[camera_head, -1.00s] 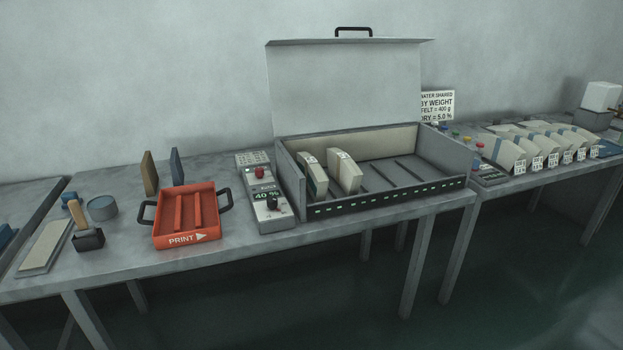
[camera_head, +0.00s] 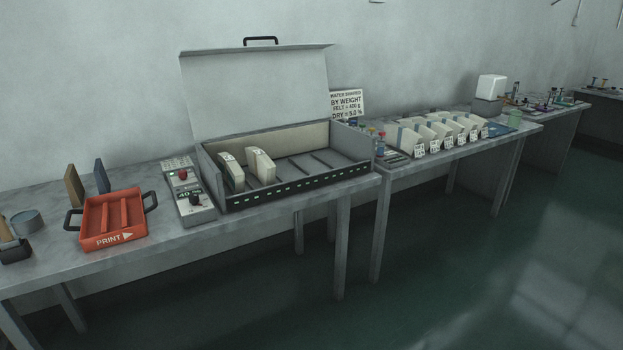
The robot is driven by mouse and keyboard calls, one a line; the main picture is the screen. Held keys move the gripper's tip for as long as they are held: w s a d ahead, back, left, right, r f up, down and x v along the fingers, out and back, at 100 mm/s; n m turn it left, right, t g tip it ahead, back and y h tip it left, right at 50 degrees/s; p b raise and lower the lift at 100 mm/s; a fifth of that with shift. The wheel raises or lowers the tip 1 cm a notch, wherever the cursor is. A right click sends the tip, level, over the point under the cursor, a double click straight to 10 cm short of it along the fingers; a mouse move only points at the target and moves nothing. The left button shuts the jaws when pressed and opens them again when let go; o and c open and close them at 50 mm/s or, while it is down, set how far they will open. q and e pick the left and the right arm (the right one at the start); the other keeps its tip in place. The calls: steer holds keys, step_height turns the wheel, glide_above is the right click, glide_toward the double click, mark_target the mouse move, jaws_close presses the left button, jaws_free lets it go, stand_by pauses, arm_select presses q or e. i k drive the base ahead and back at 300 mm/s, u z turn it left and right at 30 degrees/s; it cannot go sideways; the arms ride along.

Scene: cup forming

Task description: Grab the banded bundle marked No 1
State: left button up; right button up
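Several cream bundles with blue-grey bands (camera_head: 433,132) stand in a row on the right-hand table, each with a small white tag (camera_head: 420,149) in front. The tags are too small to read, so I cannot tell which is No 1. Two more cream bundles stand upright in the left part of the open lidded box: one at the left (camera_head: 231,172) and one beside it (camera_head: 261,166). Marks on their tops are unreadable. Neither of my grippers is in view.
The open grey box (camera_head: 290,188) has a raised lid (camera_head: 255,90). A control unit (camera_head: 190,195) and an orange PRINT tray (camera_head: 112,238) stand left of it. A sign (camera_head: 347,104) stands behind. A white device (camera_head: 490,88) is beyond the row. The floor in front is clear.

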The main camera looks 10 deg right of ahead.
mark_target(232, 174)
steer(key=z, duration=1.15)
steer(key=i, duration=1.95)
steer(key=u, duration=0.85)
steer(key=i, duration=0.65)
steer(key=u, duration=0.45)
